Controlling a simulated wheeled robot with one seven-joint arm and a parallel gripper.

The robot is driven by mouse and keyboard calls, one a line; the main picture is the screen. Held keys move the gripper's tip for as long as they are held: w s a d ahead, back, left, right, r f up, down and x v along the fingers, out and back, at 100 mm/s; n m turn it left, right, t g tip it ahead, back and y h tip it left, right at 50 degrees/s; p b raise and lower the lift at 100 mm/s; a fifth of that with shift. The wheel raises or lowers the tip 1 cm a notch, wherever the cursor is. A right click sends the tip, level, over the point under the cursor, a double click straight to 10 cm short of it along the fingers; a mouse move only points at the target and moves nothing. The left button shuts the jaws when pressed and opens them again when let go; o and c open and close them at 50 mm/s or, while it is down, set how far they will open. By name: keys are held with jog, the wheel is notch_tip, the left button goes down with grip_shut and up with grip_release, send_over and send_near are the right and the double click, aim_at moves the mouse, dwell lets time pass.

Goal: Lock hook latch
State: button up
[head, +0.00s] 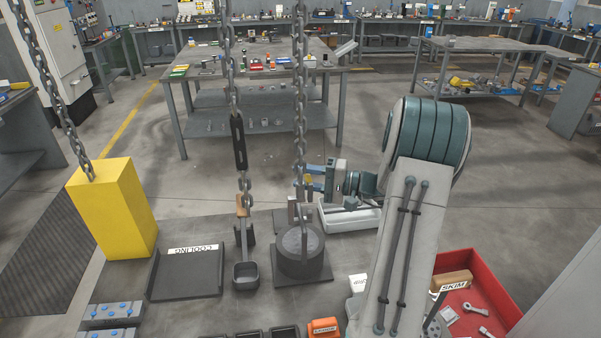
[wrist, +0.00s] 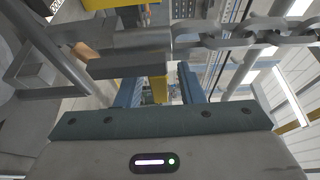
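A chain (head: 299,110) hangs down to the round dark pot (head: 301,250). In the wrist view the chain (wrist: 245,38) runs sideways into a grey metal fitting (wrist: 130,42), which looks like the hook. My gripper (head: 313,180) is beside the chain's lower end, above the pot. In the wrist view its two blue fingers (wrist: 161,91) are apart. A narrow yellow piece (wrist: 159,90), perhaps the latch tab, shows between them with gaps on both sides. The grey fitting crosses in front of the fingertips. I cannot tell whether the latch is open or closed.
A second chain (head: 232,75) holds a ladle (head: 246,274) left of the pot. A yellow block (head: 112,208) hangs on another chain. A tray marked COOLING (head: 186,274) lies left of the ladle. A red bin (head: 487,275) stands at right.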

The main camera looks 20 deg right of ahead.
jog(key=shift+w+a, duration=0.3)
jog(key=shift+a, duration=0.05)
grip_shut()
notch_tip(320, 180, down, 4)
jog(key=b, duration=0.4)
grip_release()
